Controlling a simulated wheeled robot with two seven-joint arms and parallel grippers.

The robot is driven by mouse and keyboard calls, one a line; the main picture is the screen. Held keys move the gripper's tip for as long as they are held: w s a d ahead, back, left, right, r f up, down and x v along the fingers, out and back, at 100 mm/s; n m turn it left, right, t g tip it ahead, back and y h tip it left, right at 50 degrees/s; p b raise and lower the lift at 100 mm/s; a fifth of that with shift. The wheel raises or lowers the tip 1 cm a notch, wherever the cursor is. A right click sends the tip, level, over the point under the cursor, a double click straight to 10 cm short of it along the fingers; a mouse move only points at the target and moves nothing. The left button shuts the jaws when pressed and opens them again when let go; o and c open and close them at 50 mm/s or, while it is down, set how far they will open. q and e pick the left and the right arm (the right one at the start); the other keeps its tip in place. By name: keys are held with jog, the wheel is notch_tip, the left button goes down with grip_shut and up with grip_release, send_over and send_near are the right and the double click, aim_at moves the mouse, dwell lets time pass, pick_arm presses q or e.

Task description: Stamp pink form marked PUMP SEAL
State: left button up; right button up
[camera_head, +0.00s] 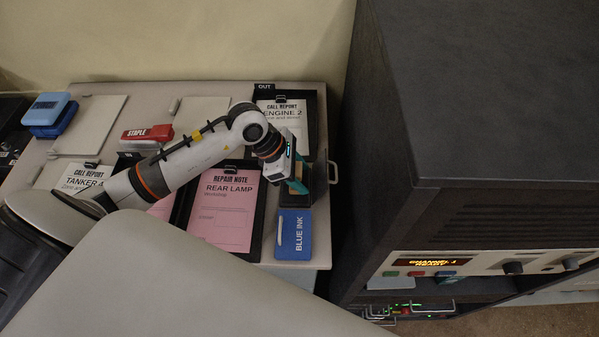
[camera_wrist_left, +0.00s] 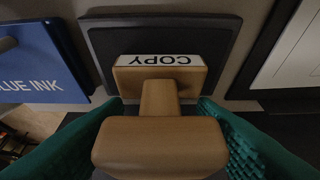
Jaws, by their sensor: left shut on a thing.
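A stamp with a wooden handle (camera_wrist_left: 160,145) and a white COPY label (camera_wrist_left: 160,60) fills the middle of the left wrist view. My left gripper (camera_head: 299,183) is shut on its handle, with a green finger on each side. The stamp is over or on a dark block; I cannot tell whether they touch. A pink repair note marked REAR LAMP (camera_head: 224,215) lies on a black clipboard. Another pink sheet (camera_head: 163,208) shows to its left, mostly hidden by my left arm. No PUMP SEAL marking is visible. A blue ink pad (camera_head: 294,235) marked BLUE INK lies below my gripper.
White call reports sit on clipboards: ENGINE 2 (camera_head: 284,120) in the OUT tray and TANKER (camera_head: 78,178) at left. A tall dark console (camera_head: 480,80) blocks the right side.

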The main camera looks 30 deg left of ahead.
pick_arm(q)
jog(key=shift+s+f, duration=0.1)
jog(key=shift+s, duration=0.05)
notch_tip(320, 180, up, 2)
jog(key=shift+p, duration=0.65)
jog(key=shift+r+p, duration=1.3)
jog(key=shift+r, duration=1.25)
jog(key=shift+w, duration=0.2)
